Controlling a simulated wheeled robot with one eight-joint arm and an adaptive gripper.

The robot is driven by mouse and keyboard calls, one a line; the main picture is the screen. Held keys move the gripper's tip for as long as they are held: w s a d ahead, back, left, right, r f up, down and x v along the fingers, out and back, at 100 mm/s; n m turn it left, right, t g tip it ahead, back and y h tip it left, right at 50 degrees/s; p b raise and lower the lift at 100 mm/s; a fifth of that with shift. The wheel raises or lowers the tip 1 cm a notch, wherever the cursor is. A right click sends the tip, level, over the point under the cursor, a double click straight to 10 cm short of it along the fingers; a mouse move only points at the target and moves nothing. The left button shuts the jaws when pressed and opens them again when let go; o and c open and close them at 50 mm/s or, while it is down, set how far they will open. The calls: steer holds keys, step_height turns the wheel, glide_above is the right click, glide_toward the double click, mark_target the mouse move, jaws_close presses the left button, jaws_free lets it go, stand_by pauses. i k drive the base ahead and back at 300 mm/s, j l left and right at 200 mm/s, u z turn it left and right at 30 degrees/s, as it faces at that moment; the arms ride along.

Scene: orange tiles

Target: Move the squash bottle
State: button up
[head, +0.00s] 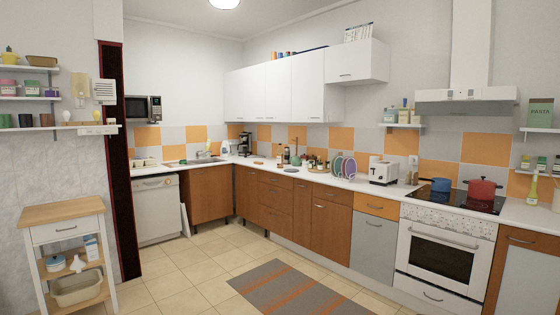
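A slim yellow-green bottle (533,190) stands upright on the right counter, just right of the stove. It may be the squash bottle, but its label is too small to read. A small dark bottle (286,155) stands among other items on the back counter, also too small to identify. My gripper is not in view, and nothing is seen touching either bottle.
The stove (440,257) carries a red pot (482,190) and a blue pot (441,185). A toaster (384,173) stands left of it. A wooden-topped trolley (62,211) is at left. A striped rug (290,290) lies on the open tiled floor.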

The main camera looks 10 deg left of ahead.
mark_target(280, 150)
steer(key=u, duration=0.2)
steer(key=i+u, duration=0.35)
steer(key=i, duration=2.2)
steer(key=i+j, duration=0.1)
steer(key=i, duration=3.05)
steer(key=z, duration=0.05)
